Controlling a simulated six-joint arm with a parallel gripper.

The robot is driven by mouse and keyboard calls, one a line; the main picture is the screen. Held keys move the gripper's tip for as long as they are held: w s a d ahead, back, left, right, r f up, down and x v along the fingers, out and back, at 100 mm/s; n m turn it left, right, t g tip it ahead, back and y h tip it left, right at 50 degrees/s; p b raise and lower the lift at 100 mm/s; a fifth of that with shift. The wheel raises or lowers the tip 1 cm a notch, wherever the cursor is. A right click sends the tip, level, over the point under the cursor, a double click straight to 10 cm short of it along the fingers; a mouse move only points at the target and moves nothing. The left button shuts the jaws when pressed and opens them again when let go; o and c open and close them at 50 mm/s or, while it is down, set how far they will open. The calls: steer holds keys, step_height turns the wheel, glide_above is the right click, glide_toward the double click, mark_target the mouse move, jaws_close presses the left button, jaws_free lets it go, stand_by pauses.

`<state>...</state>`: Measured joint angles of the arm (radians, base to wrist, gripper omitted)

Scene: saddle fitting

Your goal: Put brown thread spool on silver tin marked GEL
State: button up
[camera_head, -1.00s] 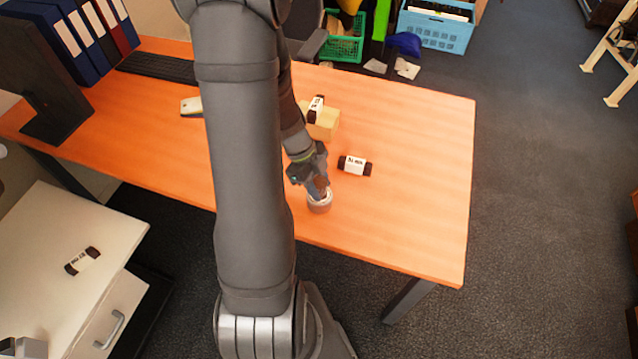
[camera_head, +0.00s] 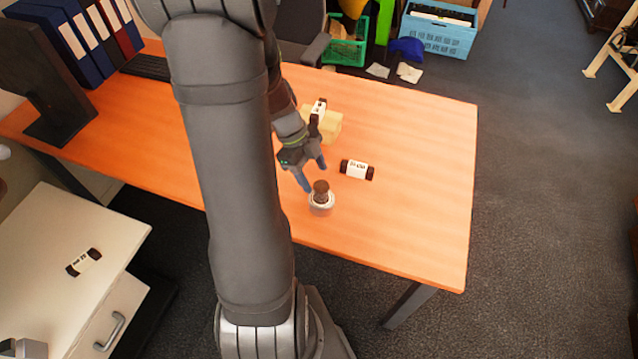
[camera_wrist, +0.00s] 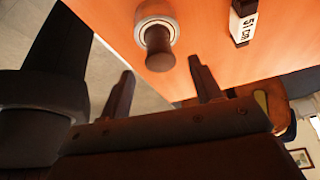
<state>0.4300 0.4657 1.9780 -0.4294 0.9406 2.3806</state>
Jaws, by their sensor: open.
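The brown thread spool (camera_head: 321,189) stands upright on top of the silver tin (camera_head: 321,206), on the orange desk near its front edge. In the wrist view the spool (camera_wrist: 158,48) shows in front of the round tin (camera_wrist: 156,14). The mark on the tin cannot be read. My gripper (camera_head: 309,175) is open and empty, behind and above the spool. In the wrist view its two fingers (camera_wrist: 161,84) are spread apart, with the spool beyond them and not between them.
A dark-ended bottle with a white label (camera_head: 357,170) lies on the desk to the right. Another lies on a yellowish block (camera_head: 328,124) behind my gripper. A third bottle (camera_head: 84,262) lies on the white cabinet. The desk's right side is clear.

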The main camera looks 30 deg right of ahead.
mark_target(322, 186)
steer(key=v, duration=0.6)
steer(key=shift+f, duration=0.1)
steer(key=x, duration=1.2)
steer(key=shift+s+f, duration=0.15)
steer(key=shift+f, duration=0.05)
steer(key=shift+r, duration=1.35)
